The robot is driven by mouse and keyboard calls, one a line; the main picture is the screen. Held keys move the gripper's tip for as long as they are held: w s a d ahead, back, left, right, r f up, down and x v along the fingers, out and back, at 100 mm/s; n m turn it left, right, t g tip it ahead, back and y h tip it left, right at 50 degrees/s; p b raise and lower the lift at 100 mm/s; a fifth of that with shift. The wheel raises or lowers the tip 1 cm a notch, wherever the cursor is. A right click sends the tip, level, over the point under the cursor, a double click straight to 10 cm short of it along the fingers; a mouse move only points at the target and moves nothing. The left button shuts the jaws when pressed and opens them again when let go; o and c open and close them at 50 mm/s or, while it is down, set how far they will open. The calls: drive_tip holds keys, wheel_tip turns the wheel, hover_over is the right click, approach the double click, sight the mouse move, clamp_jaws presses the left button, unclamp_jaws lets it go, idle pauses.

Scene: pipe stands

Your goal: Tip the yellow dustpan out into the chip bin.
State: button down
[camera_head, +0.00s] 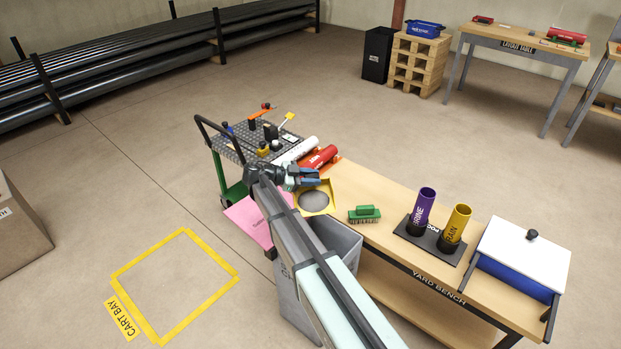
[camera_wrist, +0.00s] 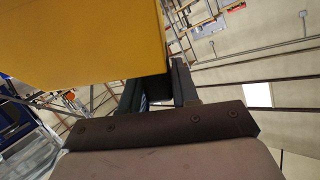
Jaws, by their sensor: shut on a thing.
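The yellow dustpan (camera_head: 331,192) is at the left end of the bench in the head view, with a round grey patch in it, likely chips. It looks roughly level there. My gripper (camera_head: 304,178) is shut on it at its far side. In the wrist view the dustpan (camera_wrist: 75,45) fills the upper left as a plain yellow face beside my gripper's dark fingers (camera_wrist: 160,88); the grip point is mostly hidden. A tall grey bin (camera_head: 345,240) stands nearer, against the bench's left end. My arm hides much of its opening and any label, so I cannot confirm it is the chip bin.
The yard bench (camera_head: 385,225) holds a green brush (camera_head: 364,214), purple (camera_head: 424,205) and yellow (camera_head: 455,228) tubes, and a white-lidded blue box (camera_head: 522,255). A loaded cart (camera_head: 245,150) stands beyond. A pink sheet (camera_head: 250,220) is left of the bin. The floor by the cart bay is clear.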

drive_tip(key=shift+s+d+r+m+t, duration=0.1)
drive_tip(key=shift+s+r+m+t, duration=0.15)
drive_tip(key=shift+s+r+m, duration=0.3)
drive_tip(key=shift+s+d+r+m+t, duration=0.1)
drive_tip(key=shift+s+r+m+t, duration=0.2)
drive_tip(key=shift+s, duration=0.35)
drive_tip(key=s+r+m+t+h, duration=0.1)
drive_tip(key=s+r+m+t, duration=0.1)
drive_tip(key=s+m, duration=0.4)
drive_tip(key=shift+s+d+r, duration=0.45)
drive_tip(key=shift+s, duration=1.15)
drive_tip(key=shift+m, duration=0.25)
wheel_tip(320, 180, up, 4)
drive_tip(key=n+g+y, duration=0.1)
drive_tip(key=n+g, duration=0.3)
drive_tip(key=n, duration=0.7)
hover_over(313, 197)
